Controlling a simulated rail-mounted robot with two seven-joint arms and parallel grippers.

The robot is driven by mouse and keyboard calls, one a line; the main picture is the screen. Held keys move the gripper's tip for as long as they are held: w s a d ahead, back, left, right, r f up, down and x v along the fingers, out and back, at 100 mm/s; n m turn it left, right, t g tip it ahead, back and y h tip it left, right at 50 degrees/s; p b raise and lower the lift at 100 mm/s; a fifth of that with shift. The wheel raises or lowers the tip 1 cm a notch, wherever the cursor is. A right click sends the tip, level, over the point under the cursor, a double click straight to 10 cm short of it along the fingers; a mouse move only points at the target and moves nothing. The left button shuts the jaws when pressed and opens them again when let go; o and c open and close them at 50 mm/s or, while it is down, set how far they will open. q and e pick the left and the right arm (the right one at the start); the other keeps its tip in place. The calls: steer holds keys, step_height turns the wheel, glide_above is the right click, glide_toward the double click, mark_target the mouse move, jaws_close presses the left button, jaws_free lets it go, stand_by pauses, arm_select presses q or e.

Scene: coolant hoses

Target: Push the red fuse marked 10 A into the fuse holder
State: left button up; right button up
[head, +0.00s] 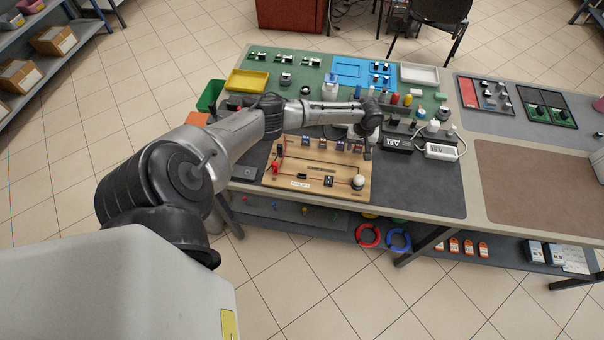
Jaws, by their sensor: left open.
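A wooden board (318,190) with wiring lies on the near edge of the workbench. A row of small dark and coloured parts (325,144) stands along its far edge; they are too small to read, and I cannot tell which is the red fuse marked 10 A. Small black parts sit at the board's near middle, one being a black block (328,181); I cannot tell which part is the fuse holder. My left gripper (367,152) is open and points down over the board's far right corner. Whether anything is between its fingers is too small to see. My right gripper is out of view.
A white round knob (358,182) stands at the board's right. Black boxes (397,144) and a white power strip (441,151) lie right of my gripper. Bottles and coloured parts crowd behind my arm. The dark mat (425,187) right of the board is clear.

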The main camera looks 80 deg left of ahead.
arm_select(q)
steer(key=shift+c, duration=0.3)
jaws_close()
stand_by(0.4)
steer(key=shift+r, duration=0.2)
steer(key=shift+r+p, duration=2.85)
steer(key=shift+p, duration=0.6)
